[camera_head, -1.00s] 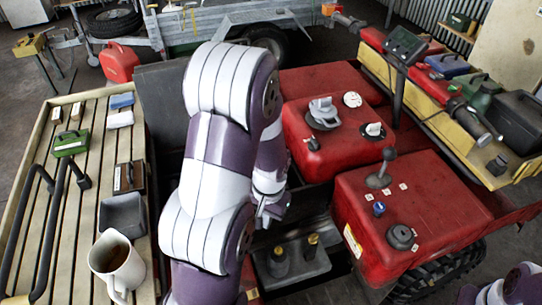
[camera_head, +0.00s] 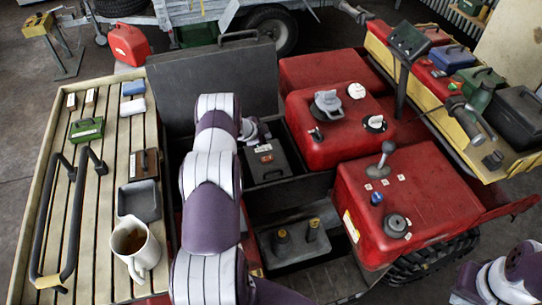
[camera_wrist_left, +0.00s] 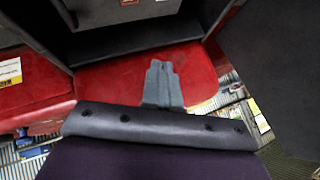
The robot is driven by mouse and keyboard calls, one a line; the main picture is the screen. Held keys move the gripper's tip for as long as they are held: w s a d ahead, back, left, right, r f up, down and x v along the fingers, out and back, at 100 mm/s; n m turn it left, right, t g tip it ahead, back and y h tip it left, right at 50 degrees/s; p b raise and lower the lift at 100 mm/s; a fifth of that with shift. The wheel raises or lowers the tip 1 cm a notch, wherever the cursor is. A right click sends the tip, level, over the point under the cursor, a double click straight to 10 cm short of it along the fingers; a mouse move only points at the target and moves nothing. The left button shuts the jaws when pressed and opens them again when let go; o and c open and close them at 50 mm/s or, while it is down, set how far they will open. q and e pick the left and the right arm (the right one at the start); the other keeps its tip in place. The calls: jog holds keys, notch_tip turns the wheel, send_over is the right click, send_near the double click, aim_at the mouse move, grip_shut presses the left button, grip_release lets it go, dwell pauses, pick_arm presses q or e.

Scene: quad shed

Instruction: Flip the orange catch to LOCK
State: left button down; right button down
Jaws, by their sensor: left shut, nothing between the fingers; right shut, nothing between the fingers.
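I cannot make out the orange catch for certain. A black box (camera_head: 266,164) with small pale and reddish labels sits in the open bay, left of the red housings. My left gripper (camera_head: 252,131) is at the far edge of this box, partly hidden by my own arm. In the left wrist view my left gripper (camera_wrist_left: 163,72) is shut and empty, over a red surface (camera_wrist_left: 120,72). A small orange-red patch (camera_wrist_left: 128,3) and a white label show at the top edge there. My right arm shows at the lower right of the head view; its gripper is out of view.
A dark raised lid (camera_head: 215,83) stands behind the bay. Red housings (camera_head: 400,200) with a lever and knobs lie to the right. The slatted bench (camera_head: 95,230) on the left carries a mug (camera_head: 136,247), a grey tray (camera_head: 140,201) and a black handle bar (camera_head: 52,215).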

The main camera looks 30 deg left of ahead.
dwell(0.3)
pick_arm(q)
jog(key=shift+f, duration=0.15)
jog(key=b, duration=0.6)
send_over(269, 158)
notch_tip(269, 158, down, 7)
jog(key=shift+s+a+f, duration=0.1)
jog(key=shift+f, duration=0.1)
jog(key=shift+f+b, duration=0.5)
jog(key=shift+b, duration=0.05)
dwell(0.9)
jog(key=shift+f+b, duration=0.4)
jog(key=shift+b, duration=0.1)
